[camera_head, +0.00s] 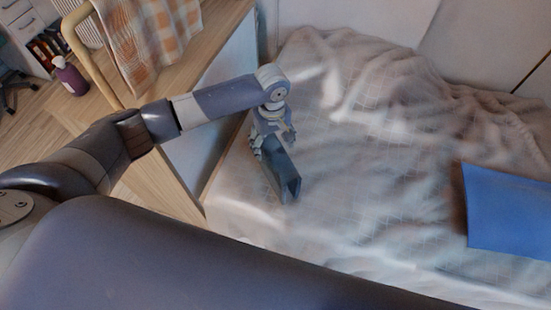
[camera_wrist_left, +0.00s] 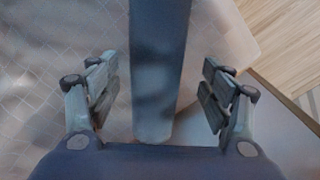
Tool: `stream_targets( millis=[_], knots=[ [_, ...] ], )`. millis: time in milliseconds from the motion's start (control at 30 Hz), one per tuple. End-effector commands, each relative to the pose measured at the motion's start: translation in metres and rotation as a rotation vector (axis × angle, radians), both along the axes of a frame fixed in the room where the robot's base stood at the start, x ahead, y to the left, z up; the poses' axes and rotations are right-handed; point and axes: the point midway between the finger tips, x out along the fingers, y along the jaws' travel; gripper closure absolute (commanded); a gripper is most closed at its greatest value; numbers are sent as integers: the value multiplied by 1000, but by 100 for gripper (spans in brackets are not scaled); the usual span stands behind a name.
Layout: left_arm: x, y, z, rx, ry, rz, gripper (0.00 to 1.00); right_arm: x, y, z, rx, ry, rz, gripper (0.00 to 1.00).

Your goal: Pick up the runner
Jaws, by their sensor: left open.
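The runner (camera_head: 284,181) is a grey-blue channel-shaped piece lying on the pale bed (camera_head: 340,215), close to its left edge. My left gripper (camera_head: 273,143) is above the far end of the runner, pointing down. In the left wrist view the runner (camera_wrist_left: 158,55) runs up the middle of the picture, between the two open fingers of the left gripper (camera_wrist_left: 160,90). A gap shows on each side, so the fingers do not appear to touch it. The runner's near end is in view and its far end is cut off. My right gripper is not in view.
A blue flat item (camera_head: 507,212) lies on the bed at the right. A crumpled blanket (camera_head: 400,100) covers the back. A wooden-edged panel (camera_head: 213,130) borders the bed's left side. A checked cloth (camera_head: 150,38) hangs at upper left, near a purple bottle (camera_head: 70,77).

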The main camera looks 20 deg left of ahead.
Motion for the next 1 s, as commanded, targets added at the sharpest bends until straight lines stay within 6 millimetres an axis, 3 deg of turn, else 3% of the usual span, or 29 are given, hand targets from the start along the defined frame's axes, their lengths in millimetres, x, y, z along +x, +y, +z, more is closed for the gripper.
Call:
stream_targets(
  millis=[133, 500, 767, 867, 1000],
  knots=[
    [0, -1, -11, -1, -1, -1, 27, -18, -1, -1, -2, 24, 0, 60],
    [-5, -9, -58, 0, -1, -2, 27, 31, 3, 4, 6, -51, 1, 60],
    [-5, -9, -62, 0, -1, -2, 27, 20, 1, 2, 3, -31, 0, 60],
    [-5, -9, -62, -1, -2, -2, 43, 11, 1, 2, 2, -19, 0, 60],
    [-5, -8, -62, -1, -2, -2, 74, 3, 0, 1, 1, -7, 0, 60]
  ],
)
